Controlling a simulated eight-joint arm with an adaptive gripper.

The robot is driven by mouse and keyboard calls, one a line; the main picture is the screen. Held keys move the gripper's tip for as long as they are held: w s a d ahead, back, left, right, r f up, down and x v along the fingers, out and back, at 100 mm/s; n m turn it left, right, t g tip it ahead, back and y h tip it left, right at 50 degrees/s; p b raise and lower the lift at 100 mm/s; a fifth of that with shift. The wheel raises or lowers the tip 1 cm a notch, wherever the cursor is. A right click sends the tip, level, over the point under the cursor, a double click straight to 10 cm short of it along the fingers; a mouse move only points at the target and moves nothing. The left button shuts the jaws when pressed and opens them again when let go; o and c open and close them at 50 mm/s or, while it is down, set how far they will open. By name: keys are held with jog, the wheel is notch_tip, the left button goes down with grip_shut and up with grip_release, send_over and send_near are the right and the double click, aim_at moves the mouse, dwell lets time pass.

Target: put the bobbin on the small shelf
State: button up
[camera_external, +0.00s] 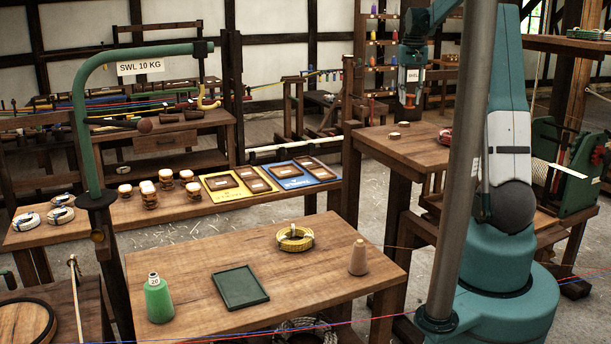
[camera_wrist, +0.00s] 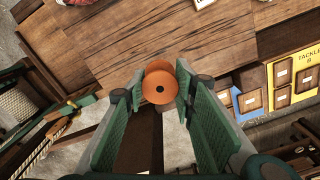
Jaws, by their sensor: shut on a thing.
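In the external view my gripper (camera_external: 409,94) points down at the upper right, above the back wooden table; the bobbin is too small there to make out clearly. A small wooden shelf (camera_external: 384,43) with several coloured bobbins on its levels stands behind my gripper, against the far wall. My arm hides part of its right side.
The front table (camera_external: 200,262) holds a green bottle (camera_external: 159,300), a dark tray (camera_external: 240,287), a yellow coil (camera_external: 295,238) and a wooden cone (camera_external: 358,258). A grey pole (camera_external: 462,160) stands before my arm.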

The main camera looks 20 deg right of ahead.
jog(key=s+d+r+p, duration=0.1)
jog(key=s, duration=0.8)
jog(key=shift+s+d+n, duration=0.2)
jog(key=shift+d+n, duration=0.1)
jog(key=shift+f+p, duration=0.3)
jog(key=shift+f, duration=2.55)
jog(key=shift+f, duration=2.1)
jog(key=shift+f, duration=0.1)
jog(key=o, duration=0.8)
